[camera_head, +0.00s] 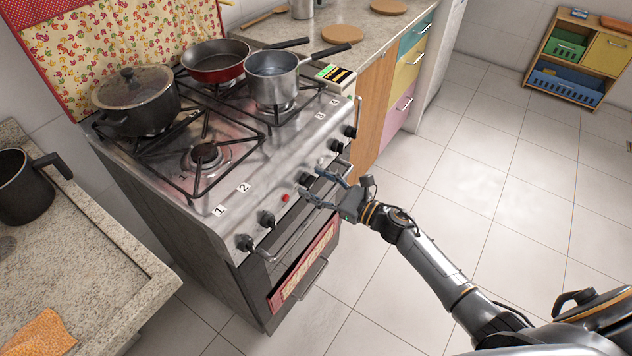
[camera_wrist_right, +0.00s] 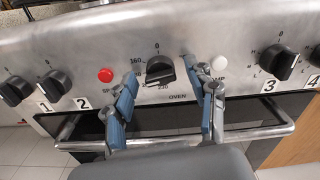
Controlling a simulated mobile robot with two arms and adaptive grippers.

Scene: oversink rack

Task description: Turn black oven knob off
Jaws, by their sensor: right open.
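The black oven knob (camera_wrist_right: 160,71) is on the steel stove front, above the word OVEN. A 0 is printed above it, and other numbers stand around it. Its grip bar looks tilted away from straight up, but the exact setting is hard to read. My right gripper (camera_wrist_right: 169,80) is open, with one blue-grey finger on each side of the knob. A gap shows between each finger and the knob. In the head view my right gripper (camera_head: 311,182) reaches the stove front at the oven knob (camera_head: 308,180), partly covering it. My left gripper is not in view.
A red button (camera_wrist_right: 105,75) and a white button (camera_wrist_right: 219,63) flank the knob. Other black knobs (camera_wrist_right: 280,62) sit farther out. The oven handle bar (camera_wrist_right: 250,135) runs below the fingers. A pot (camera_head: 137,100) and pans stand on the stove (camera_head: 150,170).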

